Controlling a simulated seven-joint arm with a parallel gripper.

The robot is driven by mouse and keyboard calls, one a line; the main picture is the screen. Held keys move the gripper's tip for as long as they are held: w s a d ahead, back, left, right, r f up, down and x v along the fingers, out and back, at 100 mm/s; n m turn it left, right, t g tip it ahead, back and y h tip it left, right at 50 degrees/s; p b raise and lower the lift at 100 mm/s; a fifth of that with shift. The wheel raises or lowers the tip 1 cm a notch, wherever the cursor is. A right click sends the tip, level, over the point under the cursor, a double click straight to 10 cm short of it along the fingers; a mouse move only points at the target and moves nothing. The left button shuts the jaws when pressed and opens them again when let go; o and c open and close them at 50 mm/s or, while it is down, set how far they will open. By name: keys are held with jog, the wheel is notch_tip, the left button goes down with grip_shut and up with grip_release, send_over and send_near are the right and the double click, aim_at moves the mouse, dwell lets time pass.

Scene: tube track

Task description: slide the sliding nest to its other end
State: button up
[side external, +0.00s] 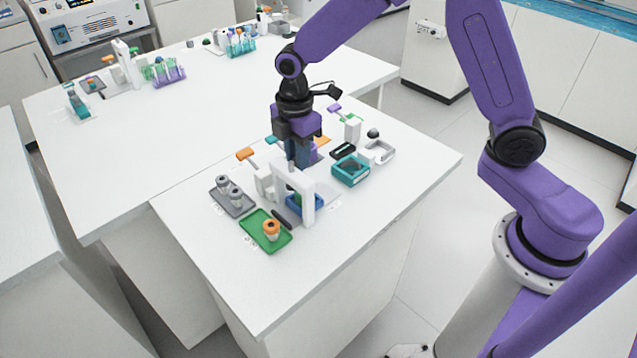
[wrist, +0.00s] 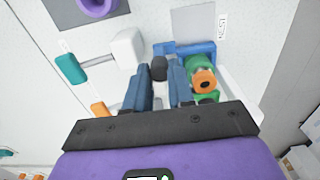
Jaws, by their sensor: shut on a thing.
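My gripper (side external: 300,164) is low over the bench, behind the white arch (side external: 309,186) in the side view. In the wrist view its two blue fingers (wrist: 159,84) are closed on a dark knob (wrist: 158,66). The sliding nest appears to be the blue piece (wrist: 196,49) beside the knob; how the knob joins it is partly hidden by the fingers. A green tube with an orange end (wrist: 204,80) is at the nest, right of the fingers. In the side view a blue part (side external: 318,203) shows low at the arch, partly hidden.
A green tray (side external: 253,240) with an orange-topped vial and a grey tray (side external: 219,205) with grey vials stand in front. A teal box (side external: 351,171) and white frame (side external: 382,150) are to the right. A white block with a teal-ended lever (wrist: 70,68) is left of the fingers.

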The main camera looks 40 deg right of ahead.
jog(key=shift+a, duration=1.35)
jog(key=o, duration=0.6)
jog(key=shift+o, duration=0.2)
jog(key=shift+r, duration=0.1)
jog(key=shift+r, duration=2.4)
jog(key=s+d+r+m, duration=0.1)
jog(key=s+d, duration=0.3)
jog(key=s, duration=0.5)
jog(key=s+d+m, duration=0.2)
jog(key=s+d, duration=0.2)
jog(key=s, duration=0.6)
jog(key=s+d+r+m, duration=0.1)
jog(key=s+d, duration=0.3)
jog(key=s, duration=0.6)
jog(key=shift+d+r+m, duration=0.15)
jog(key=shift+r+m, duration=0.2)
jog(key=shift+m, duration=0.35)
